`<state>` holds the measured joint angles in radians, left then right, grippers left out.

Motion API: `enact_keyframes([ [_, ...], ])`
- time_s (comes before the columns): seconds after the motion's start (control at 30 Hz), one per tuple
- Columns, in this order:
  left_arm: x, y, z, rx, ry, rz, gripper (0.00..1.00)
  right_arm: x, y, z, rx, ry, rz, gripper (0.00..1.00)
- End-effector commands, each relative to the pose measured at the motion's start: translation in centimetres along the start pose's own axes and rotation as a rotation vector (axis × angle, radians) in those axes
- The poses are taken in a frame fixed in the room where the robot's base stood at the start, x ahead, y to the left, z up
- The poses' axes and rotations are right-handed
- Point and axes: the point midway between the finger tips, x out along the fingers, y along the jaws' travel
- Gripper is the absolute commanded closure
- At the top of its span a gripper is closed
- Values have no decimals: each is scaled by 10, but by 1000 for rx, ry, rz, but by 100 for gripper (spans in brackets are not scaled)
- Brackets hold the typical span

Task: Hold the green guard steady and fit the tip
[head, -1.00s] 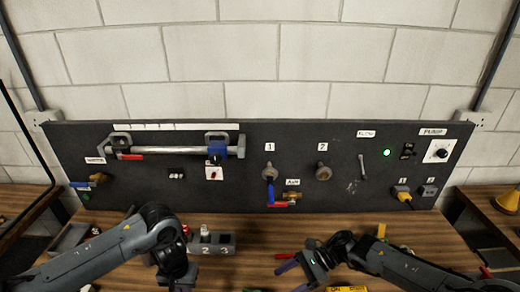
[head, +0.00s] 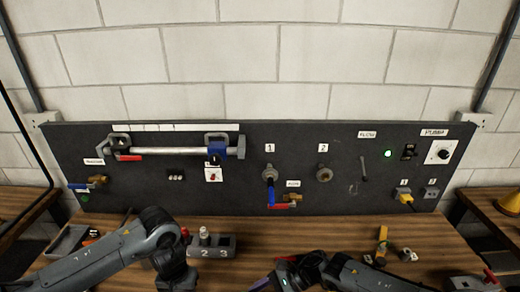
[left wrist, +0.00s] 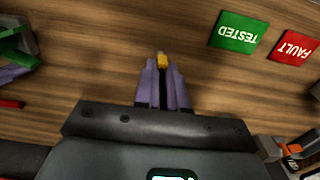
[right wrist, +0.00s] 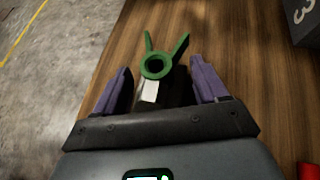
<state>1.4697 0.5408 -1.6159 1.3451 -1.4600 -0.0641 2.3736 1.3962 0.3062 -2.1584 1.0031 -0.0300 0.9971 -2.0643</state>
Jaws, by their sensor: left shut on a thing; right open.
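The green guard (right wrist: 155,66), a ring with two prongs, lies beyond and between the spread purple fingers of my right gripper (right wrist: 162,88). A dark body with a white patch sits just below the ring. I cannot tell whether either finger touches it. A green piece, seemingly the guard (left wrist: 14,45), also shows at the left edge of the left wrist view beside a purple finger. My left gripper (left wrist: 162,80) is shut on a small yellow tip (left wrist: 162,60), which pokes out between its fingertips above the wooden table. The head view hides the guard and the tip.
A green TESTED mat (left wrist: 238,33) and red FAULT mat (left wrist: 295,47) lie on the table. A grey numbered block (head: 215,247) stands before the black panel (head: 240,195). A yellow piece (head: 381,240) stands at right. The table edge and floor are left in the right wrist view.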

Motion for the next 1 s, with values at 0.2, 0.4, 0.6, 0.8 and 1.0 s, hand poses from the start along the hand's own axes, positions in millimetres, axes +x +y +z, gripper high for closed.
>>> enact_keyframes([
  [0.2, 0, 0, 0, 0, 0, 0, 100, 1, 0, 0, 0, -1, 0, 28],
  [0.4, 0, 0, 0, 0, 0, 0, 100, 1, 0, 0, 0, 0, 0, 46],
  [0.6, 0, 0, 0, 0, 0, 0, 100, 1, 0, 0, 0, 0, 0, 57],
  [0.8, 0, 0, 0, 2, 0, 0, 100, 1, 0, -1, 1, 1, 0, 57],
  [1.0, -10, 19, -4, 109, 2, 9, 100, 1, 1, -1, 2, 1, 1, 57],
])
